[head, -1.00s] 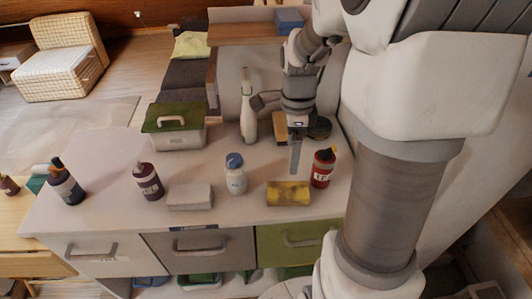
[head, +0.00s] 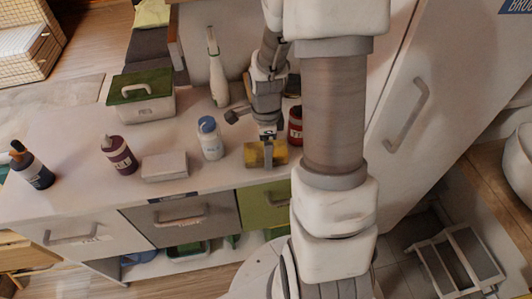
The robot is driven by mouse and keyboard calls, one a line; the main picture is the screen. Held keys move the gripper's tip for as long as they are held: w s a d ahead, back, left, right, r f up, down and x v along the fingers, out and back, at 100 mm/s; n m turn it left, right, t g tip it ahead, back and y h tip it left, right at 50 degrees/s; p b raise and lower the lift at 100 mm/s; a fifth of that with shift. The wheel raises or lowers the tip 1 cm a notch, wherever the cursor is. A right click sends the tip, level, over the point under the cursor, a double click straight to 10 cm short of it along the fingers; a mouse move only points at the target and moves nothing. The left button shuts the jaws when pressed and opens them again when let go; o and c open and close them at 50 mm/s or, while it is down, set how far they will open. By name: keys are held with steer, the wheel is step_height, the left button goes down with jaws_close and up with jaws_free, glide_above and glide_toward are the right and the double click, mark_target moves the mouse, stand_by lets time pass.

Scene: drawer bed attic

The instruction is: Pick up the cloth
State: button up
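A yellow, block-like folded piece, which looks like the cloth (head: 254,155), lies near the front edge of the white counter, above the green drawer. My gripper (head: 268,154) points down over it, with the fingers at its middle in the picture. The fingers hide part of it. They are seen nearly edge-on, so I cannot tell whether they are open or closed on it, or whether they touch it.
A red bottle (head: 295,126) stands close right of my gripper, partly hidden by my arm. Left are a white bottle with blue cap (head: 211,143), a pale block (head: 164,167) and a dark bottle (head: 119,155). Behind stand a spray bottle (head: 217,78) and a green-lidded box (head: 142,105).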

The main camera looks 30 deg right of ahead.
steer(key=shift+f, duration=0.15)
steer(key=c, duration=1.1)
steer(key=shift+c, duration=0.2)
